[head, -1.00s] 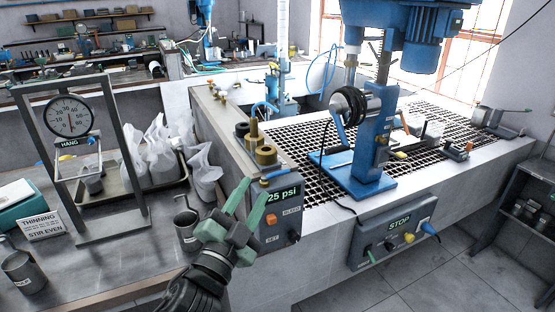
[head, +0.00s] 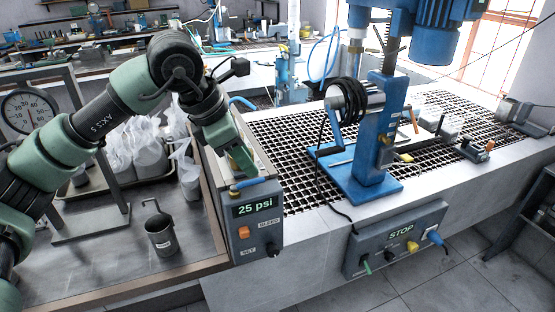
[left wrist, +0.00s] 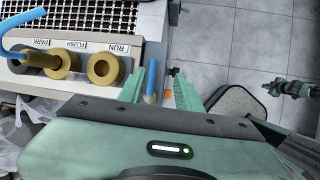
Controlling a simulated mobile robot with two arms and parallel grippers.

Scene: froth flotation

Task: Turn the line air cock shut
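The grey control box (head: 254,222) reads 25 psi and stands at the bench corner. A blue lever (head: 248,184), which looks like the line air cock, lies across its top. My left gripper (head: 242,163) reaches down from the left just above this lever. In the left wrist view its green fingers (left wrist: 158,92) are apart, with the blue lever (left wrist: 152,76) in the gap between them. I cannot see either finger touching it. What looks like my right gripper (left wrist: 288,88) shows small at the right of that view; its fingers are unclear.
Brass sockets (left wrist: 103,69) labelled RUN, FLUSH and PARK lie beside the lever. A metal mug (head: 161,238) stands left of the box. The blue stand (head: 370,180) is on the grating to the right, above the STOP panel (head: 397,240).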

